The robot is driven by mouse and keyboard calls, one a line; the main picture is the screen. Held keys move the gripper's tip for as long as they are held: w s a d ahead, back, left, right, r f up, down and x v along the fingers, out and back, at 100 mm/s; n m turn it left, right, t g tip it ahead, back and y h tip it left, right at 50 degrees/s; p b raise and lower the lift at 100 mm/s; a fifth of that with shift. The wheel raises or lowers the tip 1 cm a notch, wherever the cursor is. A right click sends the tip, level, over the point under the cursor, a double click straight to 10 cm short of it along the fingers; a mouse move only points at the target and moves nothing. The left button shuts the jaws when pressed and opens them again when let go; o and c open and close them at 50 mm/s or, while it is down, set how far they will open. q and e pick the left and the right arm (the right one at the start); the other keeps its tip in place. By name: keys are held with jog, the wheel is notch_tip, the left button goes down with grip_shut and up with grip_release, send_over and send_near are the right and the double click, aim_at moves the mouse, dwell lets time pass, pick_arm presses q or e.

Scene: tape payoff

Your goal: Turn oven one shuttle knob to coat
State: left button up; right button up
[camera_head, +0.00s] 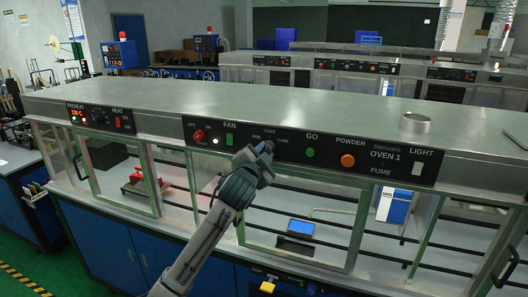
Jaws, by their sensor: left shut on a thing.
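The oven one control panel (330,147) is a black strip along the front edge of the steel oven top. My left gripper (264,149) reaches up from below to the panel, between the FAN label and the green GO button (310,153). It is shut on the shuttle knob, at the spot with the small COAT label above and CURE to the right. The gripper hides most of the knob, so I cannot tell which way it points. My right gripper is not in view.
A preheat panel (100,118) is at left. Glass doors and dark rails lie below. A steel ring (415,122) sits on the oven top.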

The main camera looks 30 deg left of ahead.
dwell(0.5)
pick_arm(q)
jog(key=o, duration=0.8)
jog(key=shift+o, duration=1)
jog(key=shift+s+d+f, duration=0.1)
jog(key=shift+s+d, duration=0.05)
jog(key=shift+s, duration=0.2)
jog(key=b+v, duration=0.5)
jog(key=v, duration=0.5)
